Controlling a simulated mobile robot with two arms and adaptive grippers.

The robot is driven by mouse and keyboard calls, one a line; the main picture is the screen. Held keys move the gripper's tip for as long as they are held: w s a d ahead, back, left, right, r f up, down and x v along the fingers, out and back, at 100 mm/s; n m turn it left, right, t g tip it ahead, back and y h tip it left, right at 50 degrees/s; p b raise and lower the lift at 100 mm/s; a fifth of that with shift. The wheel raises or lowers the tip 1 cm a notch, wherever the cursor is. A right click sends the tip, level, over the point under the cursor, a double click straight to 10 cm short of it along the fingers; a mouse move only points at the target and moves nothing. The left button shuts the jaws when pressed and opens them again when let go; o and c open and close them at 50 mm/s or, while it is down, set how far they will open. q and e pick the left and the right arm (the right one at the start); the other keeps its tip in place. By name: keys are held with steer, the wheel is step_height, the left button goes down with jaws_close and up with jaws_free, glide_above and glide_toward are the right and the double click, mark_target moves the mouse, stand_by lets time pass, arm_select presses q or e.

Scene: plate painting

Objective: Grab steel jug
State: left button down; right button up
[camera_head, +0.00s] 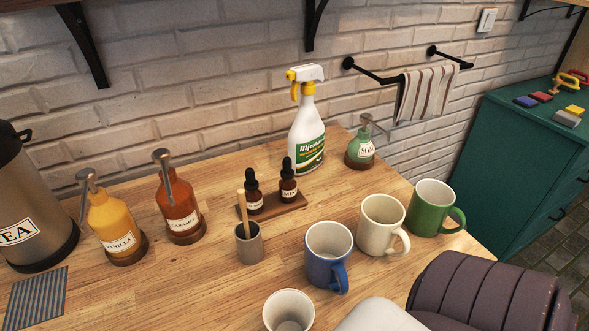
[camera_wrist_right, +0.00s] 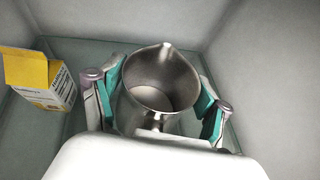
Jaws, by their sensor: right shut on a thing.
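The steel jug (camera_wrist_right: 162,80) is in the middle of the right wrist view, with its open top and spout facing the camera. My right gripper (camera_wrist_right: 161,100) is shut on the jug, with a teal-padded finger on each side of its body. The jug's lower part is hidden by its rim and the gripper. The jug does not show in the head view. My left gripper is in neither view.
A yellow and white box (camera_wrist_right: 40,78) lies left of the jug inside a grey enclosed space with close walls. In the head view, a wooden counter (camera_head: 150,285) holds a blue mug (camera_head: 328,255), a cream mug (camera_head: 381,224), a green mug (camera_head: 432,208), pump bottles and a spray bottle (camera_head: 307,135).

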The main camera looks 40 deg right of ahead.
steer(key=s+a+b, duration=0.2)
steer(key=s+a, duration=0.1)
steer(key=s, duration=0.6)
steer(key=s+a+b, duration=0.2)
steer(key=s+a, duration=0.1)
steer(key=s, duration=0.6)
steer(key=shift+s, duration=0.25)
steer(key=shift+f, duration=0.1)
stand_by(2.2)
steer(key=shift+w, duration=0.1)
stand_by(0.4)
